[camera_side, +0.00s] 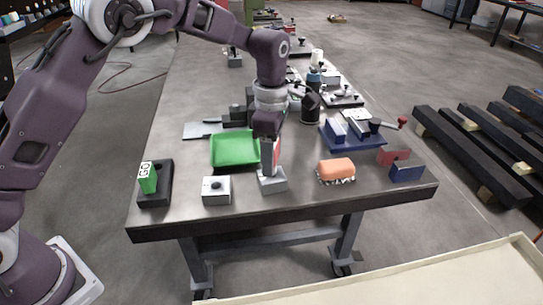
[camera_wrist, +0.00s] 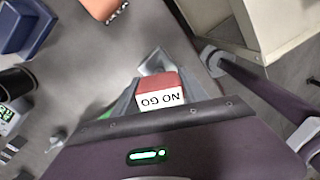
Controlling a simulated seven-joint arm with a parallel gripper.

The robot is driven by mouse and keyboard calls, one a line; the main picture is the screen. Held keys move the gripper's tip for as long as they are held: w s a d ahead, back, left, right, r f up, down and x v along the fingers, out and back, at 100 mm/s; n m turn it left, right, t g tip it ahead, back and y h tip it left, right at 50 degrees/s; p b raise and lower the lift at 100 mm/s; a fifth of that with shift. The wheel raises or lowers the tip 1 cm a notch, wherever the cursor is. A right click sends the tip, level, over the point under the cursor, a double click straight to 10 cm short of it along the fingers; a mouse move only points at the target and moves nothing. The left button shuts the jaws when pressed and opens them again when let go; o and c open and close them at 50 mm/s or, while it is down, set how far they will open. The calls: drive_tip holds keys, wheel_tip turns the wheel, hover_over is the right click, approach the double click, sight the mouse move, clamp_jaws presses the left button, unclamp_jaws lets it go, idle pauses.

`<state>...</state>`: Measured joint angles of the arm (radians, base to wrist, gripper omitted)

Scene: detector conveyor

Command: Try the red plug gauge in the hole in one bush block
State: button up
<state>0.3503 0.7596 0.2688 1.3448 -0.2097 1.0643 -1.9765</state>
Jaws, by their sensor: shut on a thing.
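My gripper (camera_side: 269,163) is shut on the red plug gauge (camera_side: 276,151), directly above a grey bush block (camera_side: 272,184) near the table's front edge. In the wrist view the gauge (camera_wrist: 158,81) shows its red top and a white face marked "NO GO" between my fingers. Part of the grey block (camera_wrist: 155,60) shows just beyond it. The gauge's lower end is hidden, so I cannot tell whether it is in the hole. A second, paler bush block (camera_side: 216,194) with a dark hole on top stands to the left.
A green "GO" gauge (camera_side: 148,179) stands in a black holder (camera_side: 156,196) at the left. A green tray (camera_side: 222,161) lies behind the blocks. An orange-topped brush (camera_side: 336,168), a red block (camera_side: 393,156), a blue block (camera_side: 406,173) and a blue vise (camera_side: 350,144) are at the right.

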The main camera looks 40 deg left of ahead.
drive_tip(key=shift+r, duration=0.5)
drive_tip(key=shift+f, duration=0.75)
drive_tip(key=shift+r, duration=0.75)
drive_tip(key=shift+f, duration=0.9)
idle(0.6)
drive_tip(key=shift+r, duration=2.1)
